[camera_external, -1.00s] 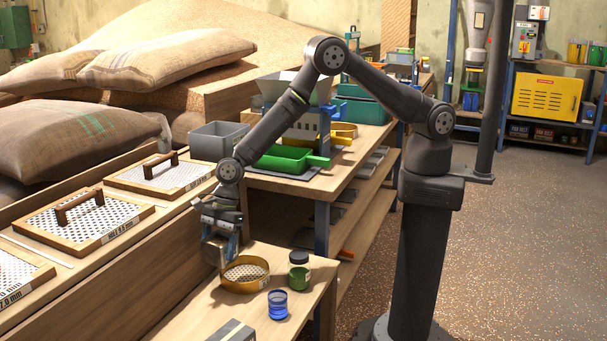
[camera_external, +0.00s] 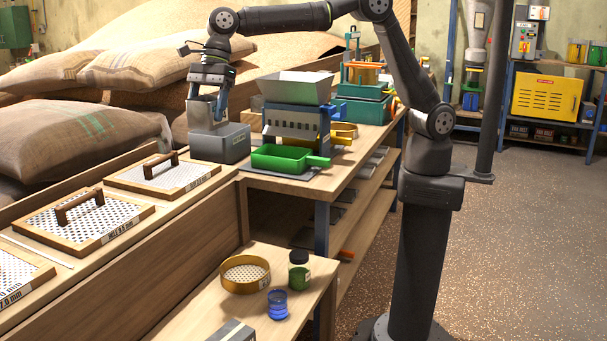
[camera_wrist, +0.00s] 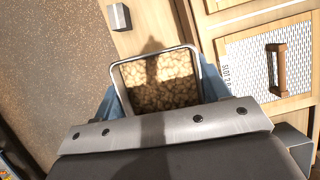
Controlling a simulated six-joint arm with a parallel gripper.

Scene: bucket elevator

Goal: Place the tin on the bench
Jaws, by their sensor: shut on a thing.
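In the external view the grey metal tin (camera_external: 203,115) is upright in my gripper (camera_external: 208,88), which is shut on it. The tin appears in front of or just above the grey open box on the bench; I cannot tell if they touch. The wrist view shows the tin's rectangular rim and brown grainy contents (camera_wrist: 157,84) inside. The wooden bench (camera_external: 345,180) runs back from there, above a lower wooden bench (camera_external: 205,310).
The grey box (camera_external: 222,148) stands beside a green tray (camera_external: 285,158) and a hopper machine (camera_external: 297,95). A round sieve (camera_external: 245,287), a green jar (camera_external: 299,270) and a blue cup (camera_external: 277,305) are on the lower bench. Mesh frames (camera_external: 85,228) lie at left.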

